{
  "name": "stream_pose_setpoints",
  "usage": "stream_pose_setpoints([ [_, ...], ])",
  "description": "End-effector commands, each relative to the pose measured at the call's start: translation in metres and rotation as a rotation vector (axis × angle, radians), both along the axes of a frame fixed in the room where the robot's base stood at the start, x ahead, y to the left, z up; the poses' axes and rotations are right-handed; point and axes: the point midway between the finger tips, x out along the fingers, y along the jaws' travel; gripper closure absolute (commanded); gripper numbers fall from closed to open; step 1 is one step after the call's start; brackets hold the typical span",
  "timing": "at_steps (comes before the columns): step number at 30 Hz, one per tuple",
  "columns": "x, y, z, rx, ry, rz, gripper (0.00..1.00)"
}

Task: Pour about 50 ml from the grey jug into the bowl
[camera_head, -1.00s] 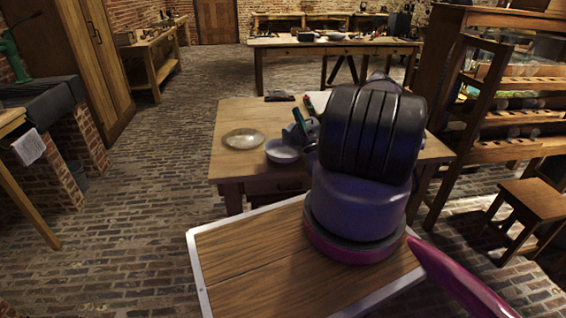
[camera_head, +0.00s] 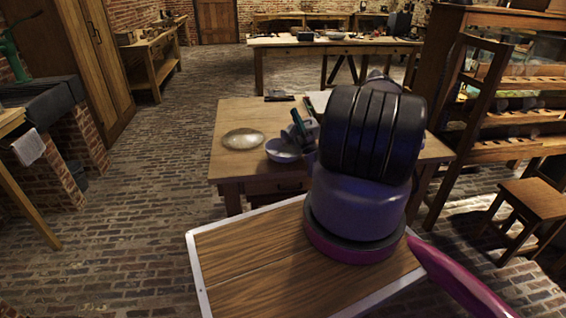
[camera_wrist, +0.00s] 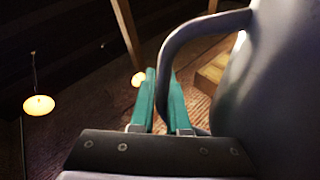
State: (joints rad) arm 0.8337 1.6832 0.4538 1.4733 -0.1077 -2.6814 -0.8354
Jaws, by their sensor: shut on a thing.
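The grey jug (camera_wrist: 285,90) fills the right side of the wrist view, its curved handle reaching left. My gripper (camera_wrist: 164,82) is shut on the jug's handle, with its teal fingers around it. In the head view my gripper (camera_head: 297,122) is above the right part of the pale bowl (camera_head: 279,152), on the wooden table. Only a small grey-blue part beside the fingers, perhaps the jug, shows there; my arm hides most of that area. The jug's mouth, any liquid stream and the contents of the bowl cannot be made out.
A shallow round dish (camera_head: 242,138) lies on the table (camera_head: 232,165) left of the bowl. A dark flat object (camera_head: 279,98) is at the table's back edge. A wooden shelf rack (camera_head: 510,120) and a stool (camera_head: 530,200) stand to the right.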

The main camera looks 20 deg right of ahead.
Motion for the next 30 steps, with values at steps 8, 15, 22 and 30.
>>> stream_pose_setpoints([
  [8,0.003,-0.032,0.006,0.133,0.013,0.061,1.00],
  [15,0.007,-0.058,0.005,0.258,0.052,0.140,1.00],
  [22,0.012,-0.080,0.011,0.360,0.102,0.182,1.00],
  [30,0.016,-0.093,0.019,0.444,0.135,0.210,1.00],
])
